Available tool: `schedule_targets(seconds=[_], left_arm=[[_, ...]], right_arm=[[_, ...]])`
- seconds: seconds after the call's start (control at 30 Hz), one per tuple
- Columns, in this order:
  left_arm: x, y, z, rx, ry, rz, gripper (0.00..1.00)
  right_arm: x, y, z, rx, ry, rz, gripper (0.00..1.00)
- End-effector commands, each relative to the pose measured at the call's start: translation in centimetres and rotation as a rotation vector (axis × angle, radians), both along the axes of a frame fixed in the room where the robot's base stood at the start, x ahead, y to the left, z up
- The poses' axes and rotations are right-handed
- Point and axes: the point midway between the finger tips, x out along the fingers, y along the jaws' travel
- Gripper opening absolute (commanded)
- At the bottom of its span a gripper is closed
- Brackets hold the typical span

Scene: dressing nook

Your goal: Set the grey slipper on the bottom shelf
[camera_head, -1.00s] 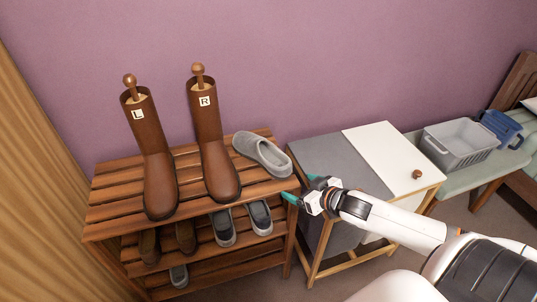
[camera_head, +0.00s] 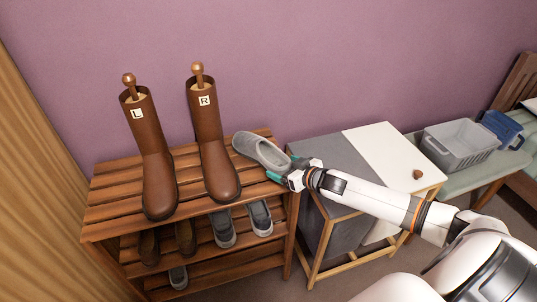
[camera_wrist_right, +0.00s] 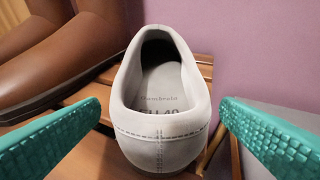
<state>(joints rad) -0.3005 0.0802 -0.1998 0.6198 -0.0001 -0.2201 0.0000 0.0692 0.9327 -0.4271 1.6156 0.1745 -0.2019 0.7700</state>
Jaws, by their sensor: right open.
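The grey slipper (camera_head: 262,151) lies on the right end of the top shelf of the wooden rack (camera_head: 112,193). My right gripper (camera_head: 283,169) is open at the slipper's near right end. In the right wrist view the slipper (camera_wrist_right: 160,120) sits heel towards me between the two teal fingers, with a gap on each side. The bottom shelf (camera_head: 215,272) shows low in the rack, with a grey shoe (camera_head: 178,277) at its left part. My left gripper is not in view.
Brown boots marked L (camera_head: 153,150) and R (camera_head: 212,140) stand left of the slipper. Brown shoes (camera_head: 184,238) and grey shoes (camera_head: 223,229) fill the middle shelf. A grey and white hamper (camera_head: 345,165) stands to the right. The bottom shelf looks clear right of its shoe.

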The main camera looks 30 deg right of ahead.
Motion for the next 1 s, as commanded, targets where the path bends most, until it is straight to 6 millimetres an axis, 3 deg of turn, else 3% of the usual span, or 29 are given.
schedule_targets(seconds=[0.23, 0.57, 0.83, 0.9, 1.0], left_arm=[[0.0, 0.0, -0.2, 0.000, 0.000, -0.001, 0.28], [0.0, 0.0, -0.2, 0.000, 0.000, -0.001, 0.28], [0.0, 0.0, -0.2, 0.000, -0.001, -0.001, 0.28], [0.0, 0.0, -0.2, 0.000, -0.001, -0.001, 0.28], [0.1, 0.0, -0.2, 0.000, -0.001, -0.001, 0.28]], right_arm=[[2.9, 0.4, -1.4, 0.001, -0.002, 0.000, 0.86], [3.3, 0.5, -1.6, 0.000, 0.000, 0.001, 0.85], [3.3, 0.4, -1.6, 0.000, 0.000, 0.001, 0.40], [3.3, 0.5, -1.6, 0.001, -0.001, 0.001, 0.33], [3.3, 0.5, -1.6, 0.001, -0.001, 0.001, 0.33]])
